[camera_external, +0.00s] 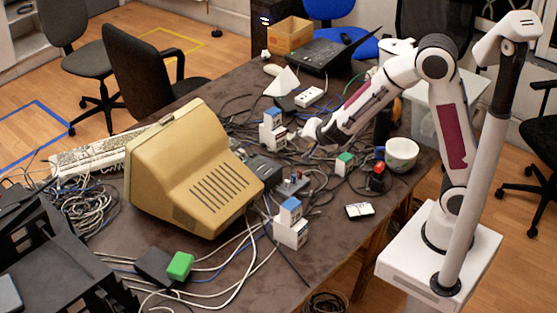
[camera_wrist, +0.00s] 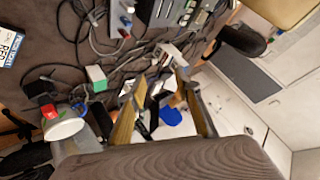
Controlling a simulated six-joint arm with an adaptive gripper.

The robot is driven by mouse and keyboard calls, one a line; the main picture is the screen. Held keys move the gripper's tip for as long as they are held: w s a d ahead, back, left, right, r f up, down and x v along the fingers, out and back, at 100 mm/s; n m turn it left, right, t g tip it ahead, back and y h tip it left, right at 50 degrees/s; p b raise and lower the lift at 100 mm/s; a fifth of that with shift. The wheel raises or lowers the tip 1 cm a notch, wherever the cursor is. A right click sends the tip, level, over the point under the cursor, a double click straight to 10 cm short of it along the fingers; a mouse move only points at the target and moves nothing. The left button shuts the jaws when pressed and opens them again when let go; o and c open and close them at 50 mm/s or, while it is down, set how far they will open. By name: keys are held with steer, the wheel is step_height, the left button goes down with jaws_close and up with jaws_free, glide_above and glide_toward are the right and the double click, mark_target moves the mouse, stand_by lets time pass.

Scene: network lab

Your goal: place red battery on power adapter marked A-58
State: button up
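A small red block (camera_external: 379,168), which looks like the red battery, sits on a black adapter (camera_external: 376,182) at the table's right side, beside a bowl. The red block also shows at the left of the wrist view (camera_wrist: 49,111). A green block (camera_external: 344,158) sits on a white adapter (camera_external: 342,169) nearby. Another green block (camera_external: 180,265) is on a black adapter (camera_external: 153,266) at the front. No A-58 marking is readable. My gripper (camera_external: 309,136) is over the middle of the table, left of the red block. In the wrist view its fingers (camera_wrist: 160,103) are spread and hold nothing.
White boxes with blue labels (camera_external: 290,222) (camera_external: 272,130) stand on the table. A beige monitor (camera_external: 190,170) fills the left.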

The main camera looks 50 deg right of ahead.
steer(key=a+r+n+t+y, duration=0.2)
steer(key=a+r+n+y, duration=0.25)
steer(key=r, duration=0.45)
steer(key=s+a+r+n+g+y, duration=0.1)
steer(key=s+a+r+n+y, duration=0.25)
steer(key=s, duration=0.55)
steer(key=s+d+n+g+h, duration=0.1)
steer(key=s+d, duration=0.2)
steer(key=s, duration=0.3)
steer(key=s+d+n+g+h, duration=0.1)
steer(key=s+d+n, duration=0.1)
steer(key=s+d, duration=0.2)
steer(key=s+d+f+n+g+h, duration=0.1)
steer(key=s+d+n+g, duration=0.1)
steer(key=s, duration=0.8)
steer(key=shift+d, duration=0.9)
steer(key=shift+f, duration=0.1)
